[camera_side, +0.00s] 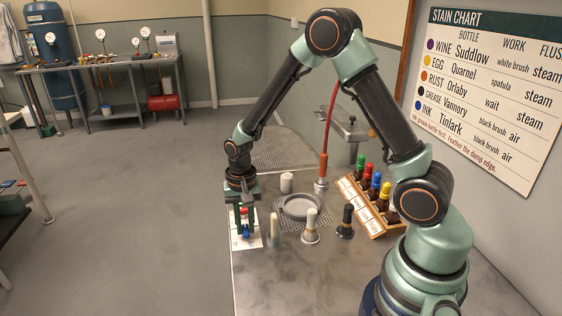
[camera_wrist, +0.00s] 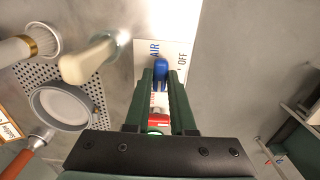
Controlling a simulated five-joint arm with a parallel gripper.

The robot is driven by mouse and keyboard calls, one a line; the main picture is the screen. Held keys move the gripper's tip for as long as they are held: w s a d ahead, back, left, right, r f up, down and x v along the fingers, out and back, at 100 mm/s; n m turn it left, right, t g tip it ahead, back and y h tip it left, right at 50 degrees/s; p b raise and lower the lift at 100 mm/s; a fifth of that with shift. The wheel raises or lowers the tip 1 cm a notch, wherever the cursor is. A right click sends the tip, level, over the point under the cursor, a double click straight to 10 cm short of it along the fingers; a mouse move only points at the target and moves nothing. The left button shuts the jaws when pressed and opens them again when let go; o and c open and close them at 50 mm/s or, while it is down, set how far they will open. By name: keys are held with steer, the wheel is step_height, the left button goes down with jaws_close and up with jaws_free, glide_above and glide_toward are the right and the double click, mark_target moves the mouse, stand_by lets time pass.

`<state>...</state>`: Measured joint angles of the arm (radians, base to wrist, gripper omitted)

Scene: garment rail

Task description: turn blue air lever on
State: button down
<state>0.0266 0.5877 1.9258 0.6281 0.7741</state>
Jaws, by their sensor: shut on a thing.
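The blue air lever (camera_wrist: 161,68) stands on a white panel (camera_wrist: 178,48) marked AIR and OFF in the wrist view. My gripper (camera_wrist: 161,80) has its two green fingers on either side of the blue lever, shut on it. In the side view my gripper (camera_side: 245,219) points down over the panel (camera_side: 238,243) at the bench's left edge, with the blue lever (camera_side: 246,232) low between the fingers. A red part (camera_wrist: 158,122) shows further back between the fingers. Which mark the lever points to is hard to tell.
A pale-handled brush (camera_wrist: 92,60) stands close left of the fingers in the wrist view. A round grey dish (camera_side: 300,207) sits on a perforated plate, with a black-handled brush (camera_side: 347,220) nearby. A wooden rack (camera_side: 372,205) of bottles stands to the right.

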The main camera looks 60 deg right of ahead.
mark_target(245, 228)
steer(key=c, duration=0.8)
jaws_free()
steer(key=shift+o, duration=0.2)
step_height(245, 228, up, 12)
steer(key=shift+r, duration=0.15)
steer(key=s+a+r+n+t, duration=0.1)
steer(key=s+r+n+t, duration=0.4)
steer(key=s+r+n, duration=0.4)
steer(key=shift+s+r+t, duration=0.3)
steer(key=shift+s+r, duration=0.5)
steer(key=shift+s, duration=0.45)
